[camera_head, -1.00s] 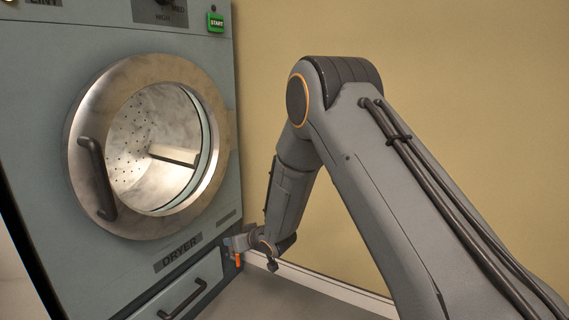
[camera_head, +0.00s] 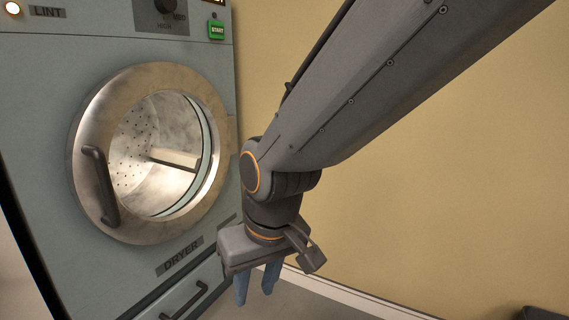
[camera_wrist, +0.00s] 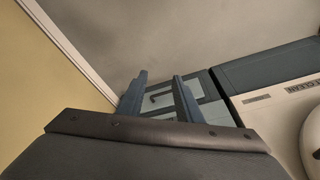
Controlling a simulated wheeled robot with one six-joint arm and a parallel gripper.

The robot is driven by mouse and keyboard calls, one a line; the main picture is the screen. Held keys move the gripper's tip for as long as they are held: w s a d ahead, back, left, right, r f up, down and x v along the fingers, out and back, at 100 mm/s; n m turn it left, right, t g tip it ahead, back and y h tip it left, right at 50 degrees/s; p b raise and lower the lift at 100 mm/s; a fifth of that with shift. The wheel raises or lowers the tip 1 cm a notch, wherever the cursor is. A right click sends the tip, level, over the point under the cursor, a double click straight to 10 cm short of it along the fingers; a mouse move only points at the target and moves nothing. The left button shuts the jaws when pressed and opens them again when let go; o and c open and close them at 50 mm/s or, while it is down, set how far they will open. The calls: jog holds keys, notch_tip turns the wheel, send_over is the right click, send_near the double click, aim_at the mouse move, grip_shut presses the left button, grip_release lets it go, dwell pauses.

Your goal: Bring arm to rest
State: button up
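My gripper (camera_head: 255,287) hangs low in front of the wall, right of the dryer (camera_head: 45,130), with its two blue-grey fingers pointing down. The wrist view shows the fingers (camera_wrist: 160,92) apart with nothing between them, so my gripper is open and empty. It is clear of the dryer's round door (camera_head: 88,110), whose glass shows a lit drum. My forearm runs from the upper right down to the wrist and hides part of the wall.
The dryer's dark door handle (camera_head: 100,186) sticks out at the left. A lower drawer handle (camera_head: 184,300) is beneath it. The tan wall (camera_head: 450,170) stands behind my arm. A dark object (camera_head: 541,313) shows at the bottom right corner.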

jog(key=s+d+r+g+p, duration=0.1)
jog(key=s+d, duration=0.1)
jog(key=s, duration=0.4)
jog(key=s+d+r+g+p, duration=0.1)
jog(key=s+d+r, duration=0.1)
jog(key=s, duration=0.4)
jog(key=d+r+m+h+p, duration=0.1)
jog(key=d+r+m+p, duration=0.2)
jog(key=d+r+p, duration=0.7)
jog(key=d+r+m+h+p, duration=0.1)
jog(key=d+r+m+p, duration=0.2)
jog(key=d+r+p, duration=0.7)
notch_tip(320, 180, up, 8)
jog(key=p, duration=1.6)
jog(key=shift+w+d+f, duration=0.15)
jog(key=shift+f, duration=0.05)
jog(key=shift+o, duration=0.3)
